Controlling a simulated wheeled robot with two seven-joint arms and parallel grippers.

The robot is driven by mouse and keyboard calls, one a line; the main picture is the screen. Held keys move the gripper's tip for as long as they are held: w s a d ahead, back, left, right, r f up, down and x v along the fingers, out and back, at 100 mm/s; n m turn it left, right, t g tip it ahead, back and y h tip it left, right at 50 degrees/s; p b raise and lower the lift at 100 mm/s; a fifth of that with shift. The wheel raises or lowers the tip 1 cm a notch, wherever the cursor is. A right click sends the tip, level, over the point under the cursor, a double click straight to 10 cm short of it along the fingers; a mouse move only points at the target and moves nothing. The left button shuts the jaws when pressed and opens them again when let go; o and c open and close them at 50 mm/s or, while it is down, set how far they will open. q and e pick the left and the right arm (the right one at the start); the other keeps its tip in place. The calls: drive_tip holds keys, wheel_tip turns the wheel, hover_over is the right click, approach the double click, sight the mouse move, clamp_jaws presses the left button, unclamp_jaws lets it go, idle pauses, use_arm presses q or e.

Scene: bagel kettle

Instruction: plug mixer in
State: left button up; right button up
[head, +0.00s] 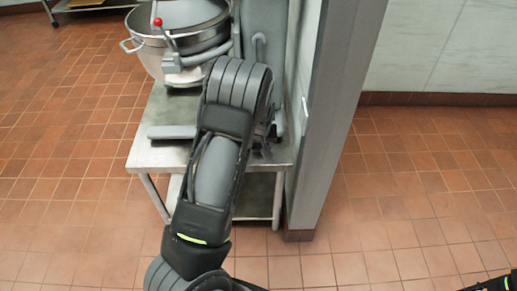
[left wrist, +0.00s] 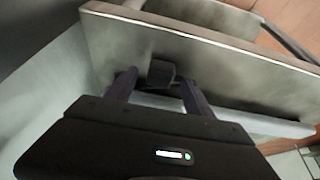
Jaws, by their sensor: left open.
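The mixer (head: 188,40), with a steel bowl and a red knob, stands on a steel table (head: 150,158) in the head view. My left arm reaches up across the table's right side and hides part of the mixer. In the left wrist view, my left gripper (left wrist: 158,84) is open, with its two dark fingers apart at the table (left wrist: 205,62). A small dark block (left wrist: 162,73), which looks like the plug, sits between and just beyond the fingertips. I cannot tell whether they touch it. No socket can be made out. My right gripper is out of view.
A grey wall end (head: 336,110) stands close along the table's right side. The tiled floor (head: 80,200) is clear to the left and right. Another table (head: 90,5) shows at the top left.

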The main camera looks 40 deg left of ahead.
use_arm(q)
drive_tip(key=shift+w+a+f, duration=0.1)
drive_tip(key=shift+f, duration=0.3)
drive_tip(key=shift+c, duration=0.5)
clamp_jaws()
drive_tip(key=shift+r, duration=0.25)
